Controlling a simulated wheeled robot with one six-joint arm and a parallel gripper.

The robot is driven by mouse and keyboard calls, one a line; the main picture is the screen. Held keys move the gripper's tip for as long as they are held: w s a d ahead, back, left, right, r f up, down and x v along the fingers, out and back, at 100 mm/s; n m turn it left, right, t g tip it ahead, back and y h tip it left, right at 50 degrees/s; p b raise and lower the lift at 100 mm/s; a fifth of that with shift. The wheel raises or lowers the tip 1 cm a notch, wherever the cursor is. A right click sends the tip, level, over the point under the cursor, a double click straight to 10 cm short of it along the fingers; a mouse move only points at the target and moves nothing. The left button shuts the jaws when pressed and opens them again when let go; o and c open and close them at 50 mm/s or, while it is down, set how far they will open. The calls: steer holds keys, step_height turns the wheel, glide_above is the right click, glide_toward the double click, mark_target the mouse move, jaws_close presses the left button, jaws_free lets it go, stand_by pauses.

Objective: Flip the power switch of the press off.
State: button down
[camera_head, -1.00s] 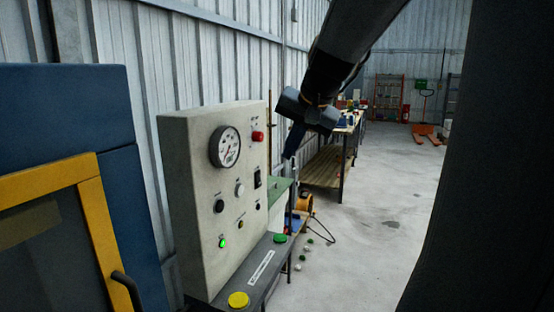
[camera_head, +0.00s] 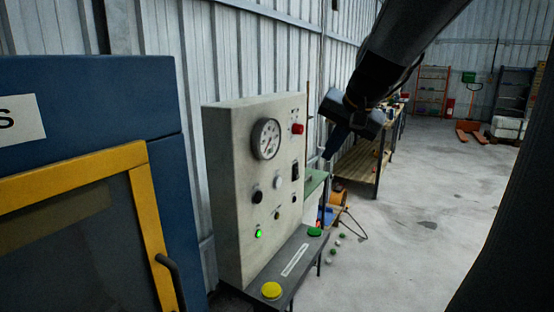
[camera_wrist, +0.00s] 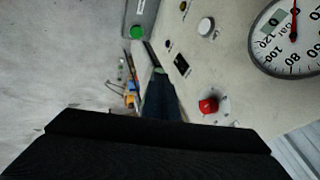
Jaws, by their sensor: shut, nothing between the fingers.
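The press control panel (camera_head: 228,180) is a beige box with a gauge. Its black rocker switch (camera_head: 295,171) is on the right part of the face, below the red button (camera_head: 298,129). A green lamp (camera_head: 258,233) is lit lower down. In the wrist view the dark switch (camera_wrist: 182,66) lies just beyond and right of the fingertips, near the red button (camera_wrist: 209,104). My gripper (camera_head: 331,154) is shut and empty, pointing down in front of the panel's right edge. Its fingers (camera_wrist: 160,82) appear apart from the switch. The switch's position is too small to read.
Below the panel a dark ledge (camera_head: 290,262) carries a yellow button (camera_head: 272,290) and a green button (camera_head: 314,232). A blue machine with a yellow-framed door (camera_head: 150,225) stands left. A wooden bench (camera_head: 362,165) is behind.

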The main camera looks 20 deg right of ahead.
mark_target(298, 174)
steer(key=w+a+f+p, duration=0.2)
steer(key=w+f+p, duration=0.1)
steer(key=w+f, duration=0.5)
steer(key=shift+w+a+f, duration=0.15)
steer(key=shift+w, duration=0.1)
steer(key=shift+w+a+f, duration=0.1)
steer(key=shift+w, duration=0.05)
stand_by(0.4)
steer(key=shift+r+p, duration=0.7)
steer(key=shift+r, duration=0.25)
